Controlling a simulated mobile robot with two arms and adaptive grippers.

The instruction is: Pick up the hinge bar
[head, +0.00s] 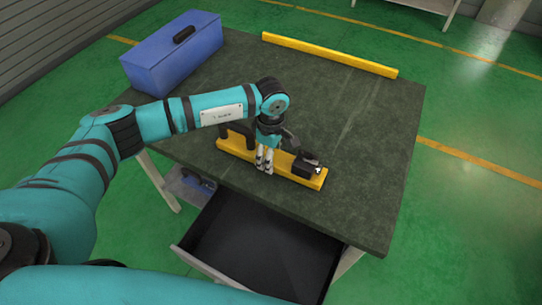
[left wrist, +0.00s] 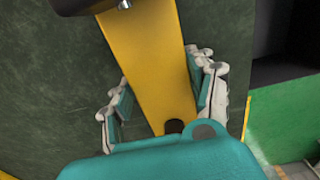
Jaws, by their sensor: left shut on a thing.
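The hinge bar appears to be the long yellow bar (head: 230,148) with black fittings, lying on the dark table top near its front edge. It also shows in the left wrist view (left wrist: 160,60), running down between the fingers. My left gripper (head: 264,164) points down at the middle of the bar and is shut on it, one finger along each side. In the left wrist view my left gripper (left wrist: 161,95) shows pale fingers with teal pads. The gripper hides part of the bar's middle. My right gripper is not in view.
A blue toolbox (head: 172,58) stands at the table's back left corner. Another yellow bar (head: 330,55) lies along the back edge. The table top (head: 365,130) is clear on the right. A dark drawer (head: 255,245) stands open below the front edge.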

